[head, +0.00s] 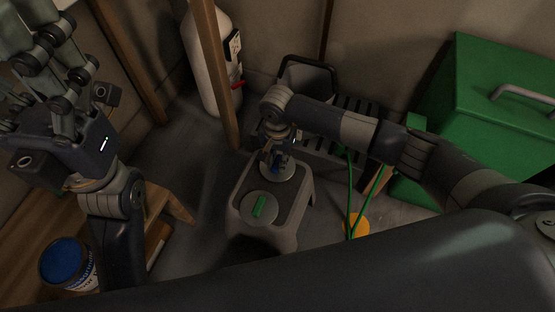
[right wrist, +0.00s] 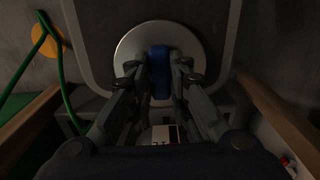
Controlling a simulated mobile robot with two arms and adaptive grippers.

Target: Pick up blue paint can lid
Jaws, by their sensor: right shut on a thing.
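The blue paint can lid is a pale grey disc (head: 288,174) with a blue handle on top. It lies on the grey stool (head: 300,200). The right wrist view shows its disc (right wrist: 128,45) and blue handle (right wrist: 159,60) upright between my fingers. My right gripper (head: 277,158) is over it, shut on the blue handle; its fingertips (right wrist: 158,66) are on both sides of it. I cannot tell whether the disc is slightly off the stool. My left gripper (head: 50,50) is raised at the upper left, away from the stool, its fingertips partly cut off.
A second grey lid with a green handle (head: 259,206) lies nearer on the stool. A paint can with blue paint (head: 66,260) stands on a wooden bench at lower left. A green box (head: 490,90) is at right, a white cylinder (head: 207,60) behind, a wooden post (head: 215,75) beside it.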

